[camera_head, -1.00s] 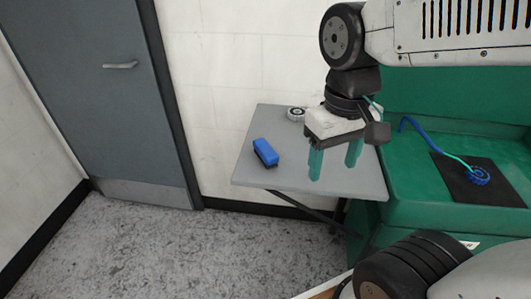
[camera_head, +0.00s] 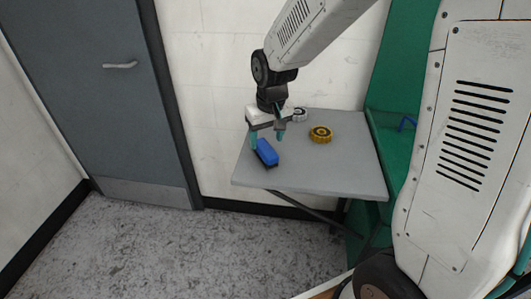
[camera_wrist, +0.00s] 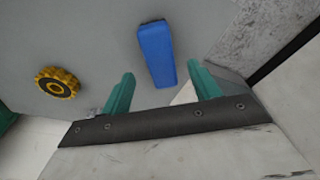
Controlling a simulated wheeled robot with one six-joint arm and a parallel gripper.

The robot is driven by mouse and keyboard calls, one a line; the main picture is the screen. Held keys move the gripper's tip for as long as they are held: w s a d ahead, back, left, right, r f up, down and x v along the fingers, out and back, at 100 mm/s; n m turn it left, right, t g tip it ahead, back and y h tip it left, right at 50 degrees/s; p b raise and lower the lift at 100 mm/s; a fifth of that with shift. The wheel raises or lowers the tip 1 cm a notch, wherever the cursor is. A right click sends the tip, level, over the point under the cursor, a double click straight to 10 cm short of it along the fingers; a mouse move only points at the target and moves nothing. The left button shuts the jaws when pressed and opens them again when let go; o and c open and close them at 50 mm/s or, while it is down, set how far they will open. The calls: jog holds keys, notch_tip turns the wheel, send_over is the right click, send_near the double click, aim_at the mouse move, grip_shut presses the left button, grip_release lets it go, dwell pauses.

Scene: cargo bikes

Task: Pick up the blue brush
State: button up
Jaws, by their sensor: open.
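The blue brush (camera_head: 267,153) lies on the grey table, near its left edge, with its dark bristle side down. It also shows in the wrist view (camera_wrist: 157,52), ahead of the fingers and roughly between their lines. My gripper (camera_head: 267,140) is open and empty, with teal fingers pointing down above and close to the brush. In the wrist view the two fingertips of my gripper (camera_wrist: 161,77) stand apart, with the brush's near end close to the gap. I cannot tell the exact height of the fingertips over the table.
The grey table (camera_head: 330,175) also holds a yellow toothed wheel (camera_head: 321,134) right of the brush and a small white-and-dark round part (camera_head: 300,114) at the back. A white wall stands behind, a grey door (camera_head: 95,90) to the left, and a green structure (camera_head: 395,130) to the right.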

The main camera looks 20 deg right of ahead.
aim_at(265, 147)
jog(key=f, duration=0.5)
jog(key=shift+w+a, duration=0.1)
jog(key=shift+w, duration=0.3)
jog(key=shift+r, duration=0.1)
jog(key=c, duration=1.1)
jog(key=shift+r, duration=0.1)
